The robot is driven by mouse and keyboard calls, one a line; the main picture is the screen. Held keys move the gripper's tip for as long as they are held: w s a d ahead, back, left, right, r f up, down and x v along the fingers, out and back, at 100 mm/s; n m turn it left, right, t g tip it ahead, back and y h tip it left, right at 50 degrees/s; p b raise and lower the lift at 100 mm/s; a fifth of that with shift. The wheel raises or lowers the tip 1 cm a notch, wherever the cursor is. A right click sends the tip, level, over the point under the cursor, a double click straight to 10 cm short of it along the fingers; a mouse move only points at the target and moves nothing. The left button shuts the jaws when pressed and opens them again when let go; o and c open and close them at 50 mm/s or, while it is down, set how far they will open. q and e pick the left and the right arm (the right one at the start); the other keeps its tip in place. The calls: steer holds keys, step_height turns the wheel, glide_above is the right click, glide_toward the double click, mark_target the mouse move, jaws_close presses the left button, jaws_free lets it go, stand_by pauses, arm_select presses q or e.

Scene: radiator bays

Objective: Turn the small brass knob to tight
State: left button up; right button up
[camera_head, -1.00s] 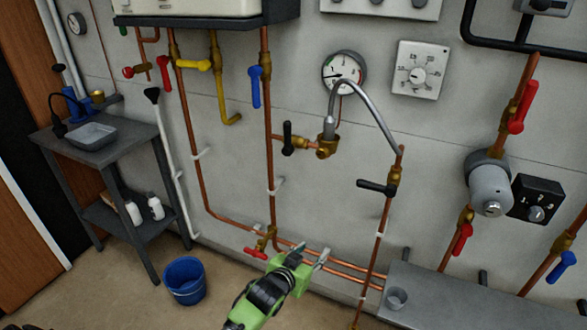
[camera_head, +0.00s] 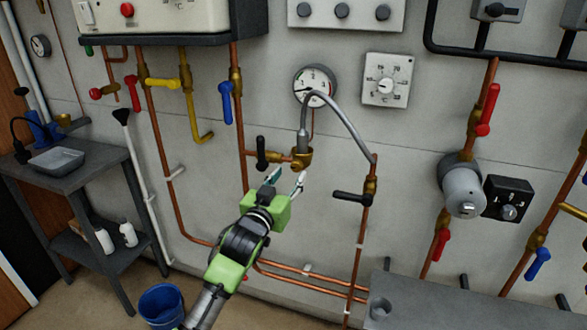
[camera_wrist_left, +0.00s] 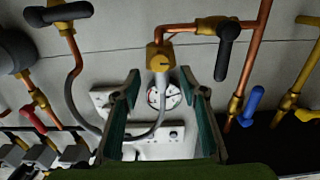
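A small brass knob (camera_head: 302,158) sits on the brass fitting below the grey braided hose, right of a black lever valve. In the left wrist view the knob (camera_wrist_left: 159,61) shows a dark mark on its face, just beyond the gap between my fingertips. My left gripper (camera_head: 286,179) is open and empty, below the knob and apart from it. Its two teal-lined fingers (camera_wrist_left: 163,92) stand wide apart in the wrist view. I cannot read whether the knob is loose or tight. My right gripper is not in view.
A black lever (camera_head: 262,153) is close left of the knob, and another black lever (camera_head: 352,197) is to its right. A round gauge (camera_head: 315,86) and the hose (camera_head: 348,120) are above. Copper pipes run beside my arm. A grey bench (camera_head: 440,300) stands lower right.

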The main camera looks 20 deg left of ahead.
mark_target(296, 167)
arm_select(q)
steer(key=shift+w+d, duration=0.1)
steer(key=shift+w, duration=2.15)
steer(key=c, duration=1.1)
